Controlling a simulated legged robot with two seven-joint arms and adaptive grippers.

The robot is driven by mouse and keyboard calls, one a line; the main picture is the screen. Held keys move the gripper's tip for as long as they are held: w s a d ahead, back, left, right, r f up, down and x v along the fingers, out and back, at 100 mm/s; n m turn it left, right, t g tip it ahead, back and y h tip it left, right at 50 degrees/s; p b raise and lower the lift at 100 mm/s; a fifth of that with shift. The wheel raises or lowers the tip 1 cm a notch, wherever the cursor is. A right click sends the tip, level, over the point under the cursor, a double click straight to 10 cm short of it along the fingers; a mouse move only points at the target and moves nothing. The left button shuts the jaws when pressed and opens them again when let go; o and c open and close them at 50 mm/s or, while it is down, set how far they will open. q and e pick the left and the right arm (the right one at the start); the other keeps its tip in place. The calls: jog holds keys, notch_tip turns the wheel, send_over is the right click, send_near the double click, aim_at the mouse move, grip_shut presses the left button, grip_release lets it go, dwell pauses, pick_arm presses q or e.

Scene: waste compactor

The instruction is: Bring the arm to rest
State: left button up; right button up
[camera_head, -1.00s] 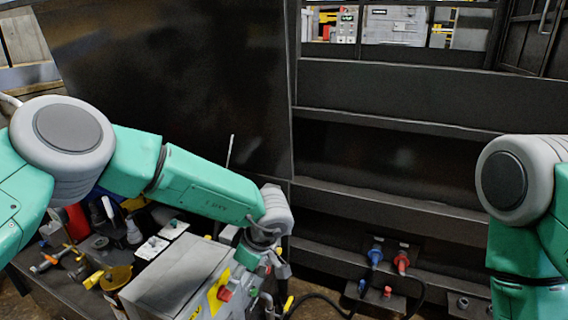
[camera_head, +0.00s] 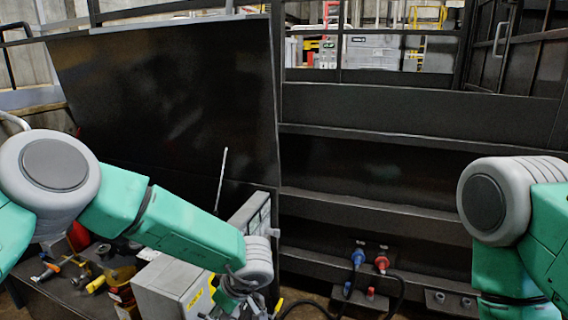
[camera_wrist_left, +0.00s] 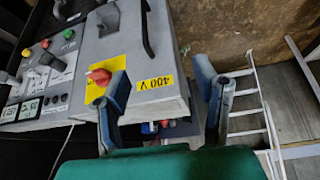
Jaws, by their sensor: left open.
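My left arm (camera_head: 190,228) comes in from the left in the head view and reaches down beside a grey control box (camera_head: 170,287). My left gripper (camera_wrist_left: 165,95) shows in the left wrist view with its two fingers apart and nothing between them. The box (camera_wrist_left: 140,60) lies beyond the fingers, with a red knob (camera_wrist_left: 99,76) on a yellow plate close to the left finger and a yellow "400 V" label (camera_wrist_left: 154,82) between the fingers. Whether a finger touches the box cannot be told. My right arm (camera_head: 510,225) shows at the right edge; its gripper is out of view.
A blue plug (camera_head: 358,258) and a red plug (camera_head: 381,263) with black cables sit low on the dark compactor wall (camera_head: 400,205). Tools and a yellow funnel-like item (camera_head: 122,275) lie on the bench at left. A ladder-like frame (camera_wrist_left: 262,110) stands at right in the wrist view.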

pick_arm(q)
jog(key=s+a+f+m+t+h+b, duration=0.1)
jog(key=s+a+f+m+t, duration=0.1)
jog(key=s+a+f+m, duration=0.3)
jog(key=s+a+f+m+t+h+b, duration=0.1)
jog(key=s+a+f+m, duration=0.25)
jog(key=s+f, duration=0.4)
jog(key=s+a+f+m+g+h, duration=0.1)
jog(key=s+a+m+g, duration=0.1)
jog(key=s, duration=0.9)
jog(key=s+a+f+m+g+h+b, duration=0.1)
jog(key=s+a+m+g+h, duration=0.1)
jog(key=s, duration=0.9)
jog(key=shift+s+a+m+g, duration=0.25)
jog(key=shift+a+m+g, duration=0.25)
jog(key=shift+a, duration=0.1)
